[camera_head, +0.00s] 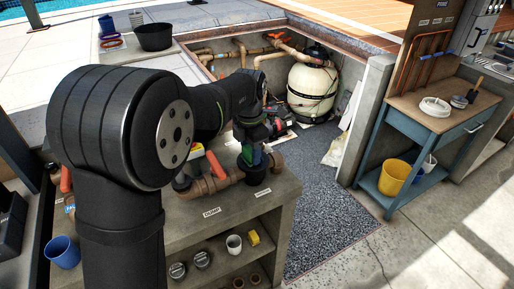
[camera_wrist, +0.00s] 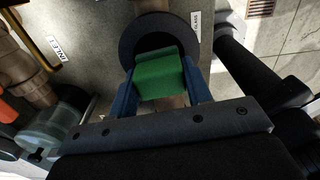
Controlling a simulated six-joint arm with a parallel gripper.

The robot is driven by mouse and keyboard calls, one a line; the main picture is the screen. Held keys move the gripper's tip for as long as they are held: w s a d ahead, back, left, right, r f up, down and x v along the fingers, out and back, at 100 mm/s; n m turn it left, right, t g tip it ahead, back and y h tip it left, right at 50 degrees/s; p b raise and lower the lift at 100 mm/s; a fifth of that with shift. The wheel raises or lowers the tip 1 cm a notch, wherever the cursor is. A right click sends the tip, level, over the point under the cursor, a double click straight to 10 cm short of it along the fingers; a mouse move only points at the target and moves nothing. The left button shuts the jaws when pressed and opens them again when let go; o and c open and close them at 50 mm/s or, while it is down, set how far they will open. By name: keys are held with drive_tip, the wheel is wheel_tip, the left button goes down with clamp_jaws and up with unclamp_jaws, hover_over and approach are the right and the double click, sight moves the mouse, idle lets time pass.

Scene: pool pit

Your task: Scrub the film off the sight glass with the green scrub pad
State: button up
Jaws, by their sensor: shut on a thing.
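My gripper (camera_wrist: 160,88) is shut on the green scrub pad (camera_wrist: 160,72), which sits between its two blue fingers. The pad overlaps the near part of a round black fitting (camera_wrist: 126,38) with a dark centre; I cannot tell whether they touch. The head view shows this fitting (camera_head: 257,178) low on the bench pipework, under my gripper (camera_head: 252,157), with only a little green visible there. A clear, greenish cylinder (camera_wrist: 55,127) is at lower left in the wrist view.
Brown pipes (camera_head: 215,183) and an orange handle (camera_head: 216,168) stand close left of the gripper on the concrete bench (camera_head: 190,225). A blue cart (camera_head: 417,122) stands right, beyond open gravel (camera_head: 335,210).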

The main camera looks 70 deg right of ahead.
drive_tip(key=shift+w+a, duration=0.6)
drive_tip(key=shift+w+a+r, duration=0.1)
drive_tip(key=shift+w+a, duration=0.05)
drive_tip(key=shift+a, duration=0.05)
wheel_tip(320, 180, up, 8)
